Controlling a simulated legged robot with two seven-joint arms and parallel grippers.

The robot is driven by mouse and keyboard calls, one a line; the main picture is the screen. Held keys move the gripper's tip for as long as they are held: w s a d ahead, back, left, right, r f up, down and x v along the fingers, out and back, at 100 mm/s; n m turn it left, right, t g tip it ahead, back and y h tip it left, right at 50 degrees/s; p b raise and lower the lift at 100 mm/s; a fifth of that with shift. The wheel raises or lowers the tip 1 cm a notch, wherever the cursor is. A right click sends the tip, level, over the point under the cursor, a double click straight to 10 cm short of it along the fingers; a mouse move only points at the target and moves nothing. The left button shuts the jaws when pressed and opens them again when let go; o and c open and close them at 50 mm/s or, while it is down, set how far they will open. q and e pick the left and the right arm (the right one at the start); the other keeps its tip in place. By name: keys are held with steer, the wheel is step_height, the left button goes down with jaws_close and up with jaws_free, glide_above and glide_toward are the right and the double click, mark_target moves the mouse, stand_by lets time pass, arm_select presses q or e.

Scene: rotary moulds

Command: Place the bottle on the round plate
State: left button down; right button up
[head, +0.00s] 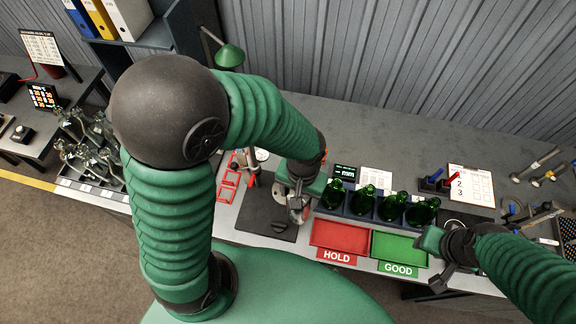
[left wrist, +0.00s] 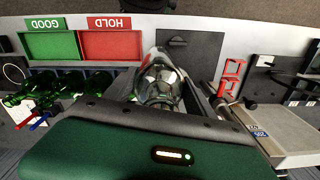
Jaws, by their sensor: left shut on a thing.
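My left gripper (head: 299,204) is shut on a clear glass bottle (left wrist: 160,82), held over the dark rectangular base (head: 262,225) left of the red tray. In the left wrist view the bottle lies between the two fingers (left wrist: 162,95), its far end toward the dark base (left wrist: 198,52). In the head view the gripper covers most of the bottle. I cannot make out the round plate; the gripper and forearm may hide it. My right gripper (head: 441,276) is apart from these, at the front right of the bench, and its jaw opening is unclear.
A red HOLD tray (head: 340,236) and a green GOOD tray (head: 399,247) lie right of the base. Red frames (head: 228,182) are at left. Clear bottles (head: 85,150) fill a side crate.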

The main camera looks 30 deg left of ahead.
arm_select(q)
steer(key=w+a+f+p, duration=0.4)
steer(key=w+a+p, duration=0.2)
steer(key=w+a, duration=0.1)
steer(key=shift+w+a+f, duration=0.3)
steer(key=shift+w+f, duration=0.05)
steer(key=shift+w, duration=0.4)
steer(key=shift+c, duration=1.6)
jaws_free()
steer(key=shift+s, duration=0.1)
step_height(320, 180, up, 12)
steer(key=b, duration=0.3)
steer(key=shift+d+b, duration=0.2)
steer(key=shift+b, duration=0.15)
